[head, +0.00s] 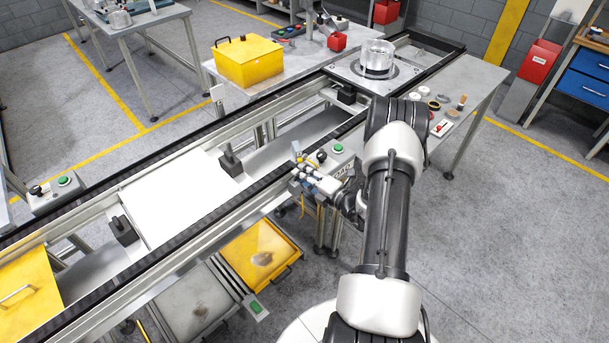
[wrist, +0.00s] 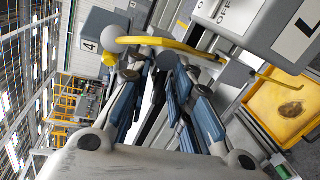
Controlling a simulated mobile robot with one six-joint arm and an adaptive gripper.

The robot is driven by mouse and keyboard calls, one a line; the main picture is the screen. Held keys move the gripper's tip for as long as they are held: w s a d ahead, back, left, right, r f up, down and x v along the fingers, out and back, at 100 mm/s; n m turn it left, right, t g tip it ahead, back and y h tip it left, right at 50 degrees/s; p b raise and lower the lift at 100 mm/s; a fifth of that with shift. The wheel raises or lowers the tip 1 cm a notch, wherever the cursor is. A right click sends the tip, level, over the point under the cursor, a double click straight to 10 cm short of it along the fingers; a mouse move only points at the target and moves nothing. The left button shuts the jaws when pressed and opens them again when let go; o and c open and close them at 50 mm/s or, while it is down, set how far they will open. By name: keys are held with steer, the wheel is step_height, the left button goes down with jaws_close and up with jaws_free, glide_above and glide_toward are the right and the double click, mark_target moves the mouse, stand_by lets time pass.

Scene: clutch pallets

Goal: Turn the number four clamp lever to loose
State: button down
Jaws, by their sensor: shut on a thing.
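In the wrist view, a plate marked 4 (wrist: 88,46) is at the upper left. Beside it is the clamp lever (wrist: 185,46), a long yellow bar with a pale round knob (wrist: 115,44) near its left end. My gripper (wrist: 165,68) has its blue-grey fingers closed at the lever, with a dark round piece between the tips. The fingers hide part of the grip. In the head view, my gripper (head: 308,180) is at the conveyor's near rail, beside a small control box; the lever is too small to read there.
The control box (head: 340,158) has a green button and a dark knob. The conveyor rail (head: 195,225) runs close by. A table (head: 470,85) with small parts stands at right. The floor at right is clear.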

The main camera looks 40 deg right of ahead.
steer(key=shift+f, duration=0.2)
steer(key=c, duration=1.7)
jaws_free()
steer(key=shift+r, duration=0.1)
steer(key=shift+s, duration=0.15)
steer(key=s+r, duration=0.2)
steer(key=s, duration=0.9)
steer(key=shift+s+d+r, duration=0.15)
steer(key=shift+s+d, duration=0.15)
